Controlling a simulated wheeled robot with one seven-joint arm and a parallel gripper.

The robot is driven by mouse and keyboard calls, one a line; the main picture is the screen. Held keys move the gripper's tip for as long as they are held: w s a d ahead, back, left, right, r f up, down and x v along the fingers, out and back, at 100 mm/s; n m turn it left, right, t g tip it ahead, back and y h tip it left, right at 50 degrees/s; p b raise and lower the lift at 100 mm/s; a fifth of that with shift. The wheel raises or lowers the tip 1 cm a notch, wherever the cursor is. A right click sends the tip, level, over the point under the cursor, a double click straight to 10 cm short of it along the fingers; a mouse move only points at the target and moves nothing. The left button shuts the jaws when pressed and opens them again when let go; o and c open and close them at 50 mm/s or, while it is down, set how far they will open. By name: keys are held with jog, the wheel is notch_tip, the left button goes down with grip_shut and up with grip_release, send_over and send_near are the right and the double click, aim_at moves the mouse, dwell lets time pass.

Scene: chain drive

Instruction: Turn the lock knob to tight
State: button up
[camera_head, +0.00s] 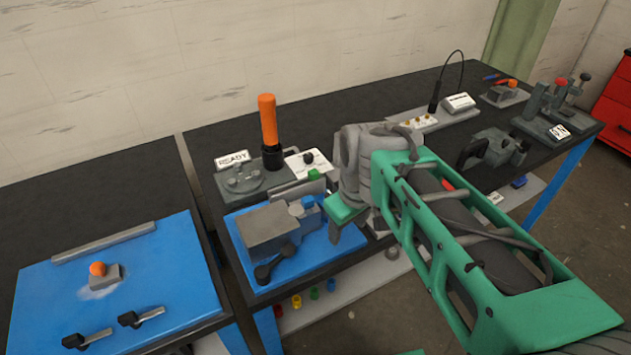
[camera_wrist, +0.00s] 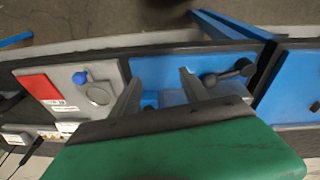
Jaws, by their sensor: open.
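A black knob (camera_head: 308,158) stands on a white labelled plate at the back of the middle table. A blue knob (camera_wrist: 80,78) sits on a grey panel beside a round grey disc (camera_wrist: 98,94) in the wrist view. I cannot tell which one is the lock knob, and no tight mark is readable. My gripper (camera_head: 347,228) points down over the right edge of the blue mat. My arm hides part of the table in the head view.
A grey block (camera_head: 268,230) with a black lever (camera_head: 272,266) stands on the blue mat (camera_head: 318,258), close left of my gripper. An orange-handled tool (camera_head: 268,125) stands upright behind. Clamp-like fixtures (camera_head: 492,148) are to the right. The floor in front is clear.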

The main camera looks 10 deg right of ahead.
jog(key=w+r+n+p, duration=0.1)
jog(key=w+n, duration=0.3)
jog(key=w+r+n+g+p, duration=0.1)
jog(key=w+n+p, duration=0.1)
jog(key=w+n, duration=0.2)
jog(key=w+r+n+g+p, duration=0.1)
jog(key=w+r+n+p, duration=0.1)
jog(key=w+n, duration=0.2)
jog(key=shift+w+r, duration=0.1)
jog(key=shift+w, duration=0.9)
jog(key=shift+n, duration=0.7)
jog(key=f, duration=0.2)
jog(key=f+p, duration=0.1)
jog(key=f, duration=0.4)
jog(key=shift+w, duration=0.4)
jog(key=shift+f, duration=0.6)
grip_shut()
